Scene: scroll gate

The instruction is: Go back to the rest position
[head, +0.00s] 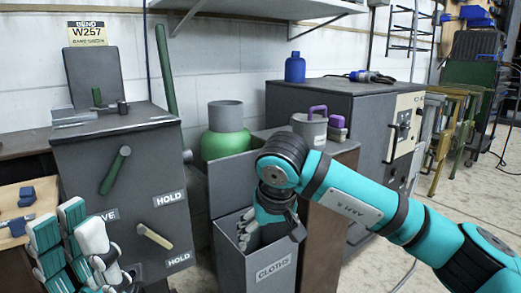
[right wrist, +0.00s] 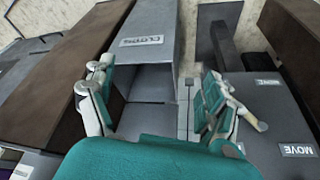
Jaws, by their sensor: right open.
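My right gripper (right wrist: 158,88) is open in the right wrist view, its two fingers well apart with nothing between them. In the head view my right arm comes in from the right, and its wrist points down over the grey bin labelled CLOTHS (head: 272,272). The bin's open top (right wrist: 152,82) shows between the fingers in the right wrist view and looks empty where visible. My left gripper (head: 80,240) is at the lower left of the head view, in front of the grey machine (head: 125,200). Its fingertips overlap in this view, so its opening is unclear.
The grey machine has a green lever, a tan lever and HOLD labels. A green vessel (head: 225,143), a lidded grey pot with a purple handle (head: 310,128) and a grey cabinet (head: 345,100) with a blue bottle (head: 295,67) stand behind.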

